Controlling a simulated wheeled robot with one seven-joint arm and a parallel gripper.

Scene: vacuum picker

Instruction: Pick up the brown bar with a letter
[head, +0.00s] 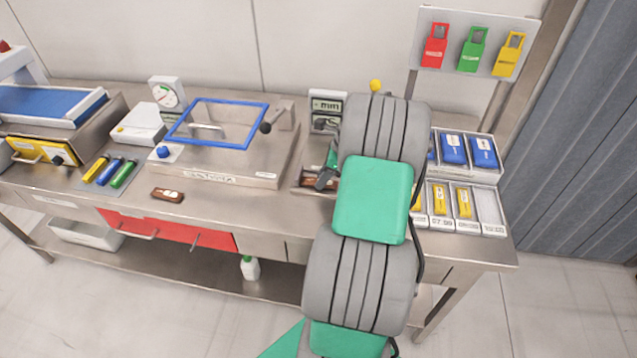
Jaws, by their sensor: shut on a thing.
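My gripper (325,181) is low over the table, just left of my arm and largely hidden by it. It is shut on a brown bar, of which only small brown parts show around the fingers; no letter on it can be read. A metal tray (300,190) lies under and around the gripper, with brown (307,176) showing inside it. Another brown bar (168,195) with a pale label lies alone on the table at the left front, well apart from my gripper.
A machine with a blue-framed lid (207,146) stands left of my gripper. Coloured tubes (110,171) lie at the left. The table front between the loose bar and my gripper is clear.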

